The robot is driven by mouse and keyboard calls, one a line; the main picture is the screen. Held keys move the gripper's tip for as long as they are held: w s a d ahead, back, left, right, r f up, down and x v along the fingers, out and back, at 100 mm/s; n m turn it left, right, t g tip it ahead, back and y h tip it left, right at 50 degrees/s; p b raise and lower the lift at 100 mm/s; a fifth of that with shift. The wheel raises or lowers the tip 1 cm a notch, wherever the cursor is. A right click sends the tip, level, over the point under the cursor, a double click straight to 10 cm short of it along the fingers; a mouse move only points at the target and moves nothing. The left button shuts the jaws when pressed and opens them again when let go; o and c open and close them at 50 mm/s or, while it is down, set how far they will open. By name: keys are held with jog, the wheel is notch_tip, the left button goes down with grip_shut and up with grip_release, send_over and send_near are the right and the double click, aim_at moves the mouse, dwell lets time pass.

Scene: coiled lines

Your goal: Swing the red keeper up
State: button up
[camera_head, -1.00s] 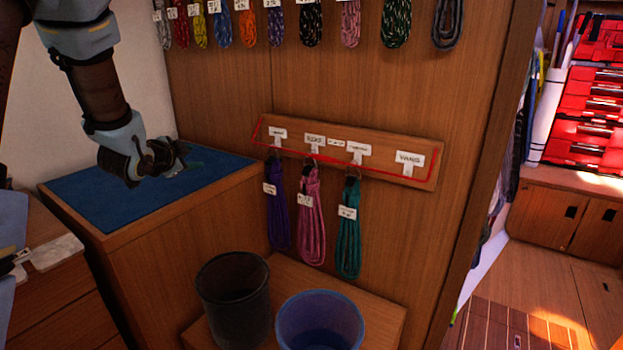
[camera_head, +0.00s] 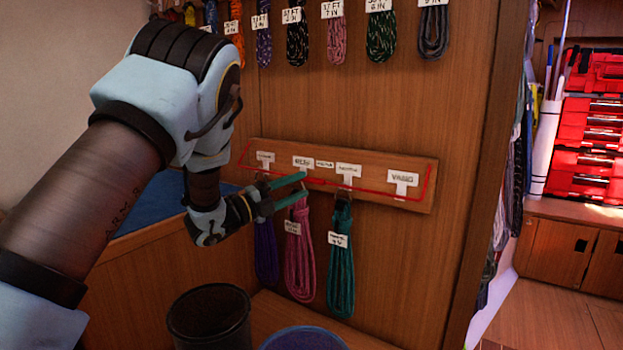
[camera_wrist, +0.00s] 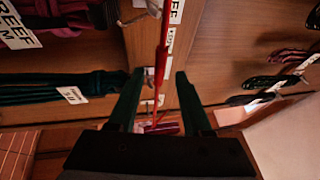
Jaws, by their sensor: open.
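The red keeper (camera_head: 372,191) is a thin red bar running along the lower front of a wooden hook board (camera_head: 383,163), with both ends bent upward. In the wrist view the red keeper (camera_wrist: 162,62) shows as a red rod with a thicker stretch, lying in the space between my fingertips. My gripper (camera_head: 304,184) is open in front of the board, near the bar's left-middle part. In the wrist view my gripper (camera_wrist: 160,74) has its dark green fingers on either side of the rod; I cannot tell whether they touch it.
A purple coil (camera_head: 266,252), a pink coil (camera_head: 300,262) and a teal coil (camera_head: 341,272) hang under the board; the right hook has none. A black bin (camera_head: 208,325) and a blue bin (camera_head: 303,341) stand below. More coils (camera_head: 381,36) hang above.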

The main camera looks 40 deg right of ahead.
aim_at(309, 182)
jog(key=x, duration=0.4)
jog(key=shift+d+r+p, duration=0.1)
jog(key=shift+d+p, duration=0.3)
grip_shut()
dwell(1.1)
